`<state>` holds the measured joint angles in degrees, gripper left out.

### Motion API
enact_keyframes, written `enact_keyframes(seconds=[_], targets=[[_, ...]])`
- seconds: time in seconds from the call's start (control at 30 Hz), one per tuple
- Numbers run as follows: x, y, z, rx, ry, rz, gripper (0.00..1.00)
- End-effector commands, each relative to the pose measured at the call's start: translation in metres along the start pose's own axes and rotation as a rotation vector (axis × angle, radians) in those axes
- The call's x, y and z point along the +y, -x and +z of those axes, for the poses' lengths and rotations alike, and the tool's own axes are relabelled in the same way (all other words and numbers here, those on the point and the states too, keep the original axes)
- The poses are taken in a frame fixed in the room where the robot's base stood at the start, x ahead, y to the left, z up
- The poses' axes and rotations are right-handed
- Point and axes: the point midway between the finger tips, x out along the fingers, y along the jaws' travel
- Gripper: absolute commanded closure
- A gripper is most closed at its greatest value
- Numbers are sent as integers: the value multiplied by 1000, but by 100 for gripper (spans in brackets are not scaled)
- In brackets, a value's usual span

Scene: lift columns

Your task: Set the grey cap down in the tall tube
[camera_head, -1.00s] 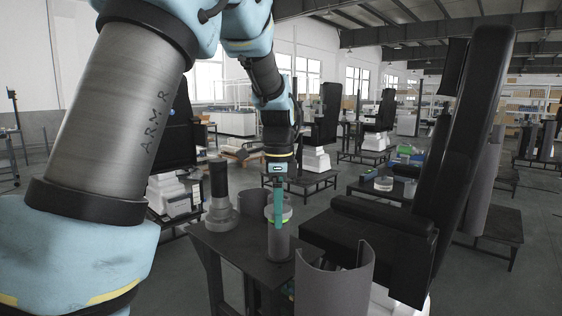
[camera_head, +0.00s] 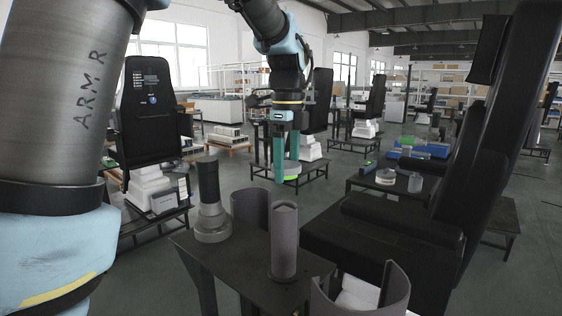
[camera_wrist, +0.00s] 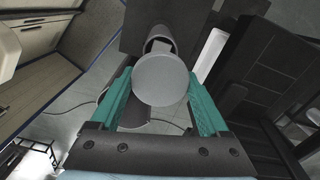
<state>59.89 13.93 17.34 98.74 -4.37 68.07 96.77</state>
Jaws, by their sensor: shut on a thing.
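My gripper (camera_head: 287,172) has its green fingers shut on the grey cap, high above the table in the head view. In the wrist view the cap (camera_wrist: 160,80) is a plain grey disc between the fingertips (camera_wrist: 160,88). The tall tube (camera_head: 284,245) stands upright on the dark table below the gripper, clear of the cap. In the wrist view a grey tube (camera_wrist: 156,34) shows beyond the cap, which partly hides it.
A dark cylinder on a stepped grey base (camera_head: 210,190) and a curved grey shell (camera_head: 250,212) stand left of the tube on the table (camera_head: 235,262). Another curved shell (camera_head: 385,290) is at front right. A black seat (camera_head: 375,225) stands close on the right.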

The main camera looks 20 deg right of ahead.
Motion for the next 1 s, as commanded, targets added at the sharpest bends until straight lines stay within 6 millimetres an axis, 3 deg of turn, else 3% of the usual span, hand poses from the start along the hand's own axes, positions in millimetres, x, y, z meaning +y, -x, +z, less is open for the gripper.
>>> enact_keyframes(seconds=[0.7,1.0], targets=[[0,-52,0,1,2,1,99],[0,-59,0,0,1,0,99]])
